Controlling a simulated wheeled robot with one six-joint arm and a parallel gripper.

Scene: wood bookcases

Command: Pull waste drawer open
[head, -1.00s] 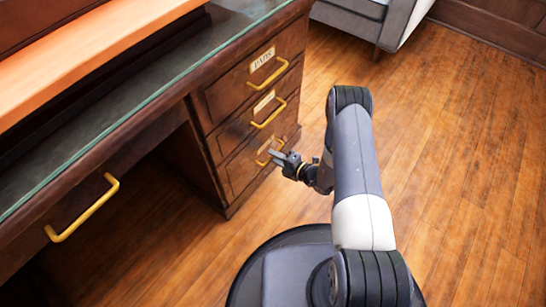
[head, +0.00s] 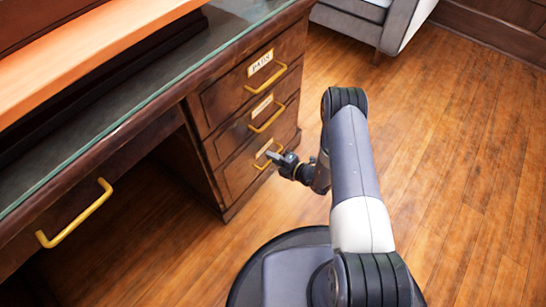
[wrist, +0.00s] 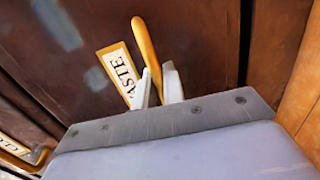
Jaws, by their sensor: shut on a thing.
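The waste drawer (head: 238,174) is the bottom one of the desk's drawer stack, and its front looks flush with the drawers above. In the wrist view its dark front (wrist: 75,45) carries a label (wrist: 120,72) reading "WASTE". Its yellow bar handle (wrist: 147,42) runs down between my fingers. My gripper (head: 272,157) is at this handle, and in the wrist view my gripper (wrist: 160,86) is shut on it. The lower end of the handle is hidden behind the fingers and gripper body.
Two drawers with yellow handles sit above: a top drawer (head: 254,84) and a middle drawer (head: 250,126). A wider desk handle (head: 76,214) sticks out at left. A grey armchair (head: 372,20) stands at the back. The wood floor (head: 455,170) at right is clear.

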